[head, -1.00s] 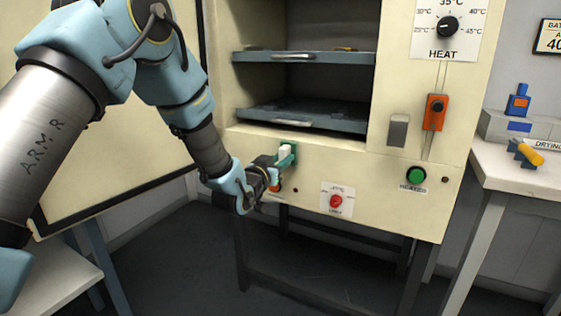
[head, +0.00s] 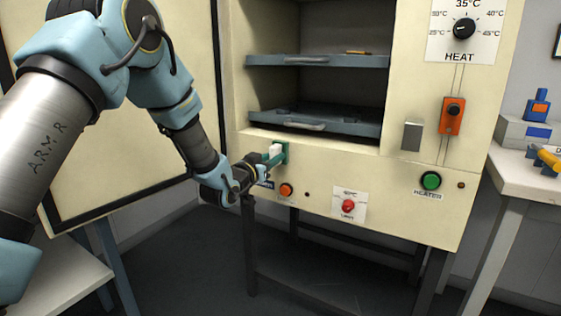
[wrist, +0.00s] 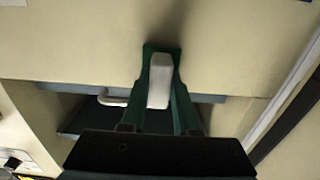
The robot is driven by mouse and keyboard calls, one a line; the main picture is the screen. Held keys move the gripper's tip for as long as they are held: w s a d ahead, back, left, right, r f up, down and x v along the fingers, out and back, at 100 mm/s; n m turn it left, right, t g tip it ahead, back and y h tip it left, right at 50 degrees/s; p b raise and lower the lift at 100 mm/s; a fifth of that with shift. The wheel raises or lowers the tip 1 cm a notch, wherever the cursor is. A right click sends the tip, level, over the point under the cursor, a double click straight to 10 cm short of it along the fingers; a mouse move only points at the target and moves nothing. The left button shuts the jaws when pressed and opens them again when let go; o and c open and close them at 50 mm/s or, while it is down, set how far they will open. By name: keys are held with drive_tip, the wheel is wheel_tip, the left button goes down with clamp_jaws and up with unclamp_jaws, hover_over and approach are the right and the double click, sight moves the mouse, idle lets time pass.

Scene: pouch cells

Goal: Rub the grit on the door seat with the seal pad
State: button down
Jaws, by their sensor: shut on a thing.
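My gripper (head: 268,161) has green fingers shut on the seal pad, a white block (head: 275,151) with a dark green face at its far end. The pad also shows between the fingers in the wrist view (wrist: 159,80). The green face is up against, or very close to, the cream door seat (head: 330,153) just below the cabinet opening, near its lower left corner. I cannot tell whether it touches. I cannot make out any grit; the spot behind the pad is hidden.
The cabinet door (head: 125,130) stands open at left, behind my arm. Two grey trays, an upper (head: 345,61) and a lower (head: 350,122), sit inside. An orange lamp (head: 286,190), a red knob (head: 348,205) and a green button (head: 431,181) are below and right.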

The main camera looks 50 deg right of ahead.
drive_tip(key=shift+w+a, duration=0.1)
drive_tip(key=shift+w, duration=0.3)
drive_tip(key=shift+b+v, duration=0.45)
drive_tip(key=shift+v, duration=2.6)
drive_tip(key=shift+b+v, duration=0.4)
drive_tip(key=shift+v, duration=1.1)
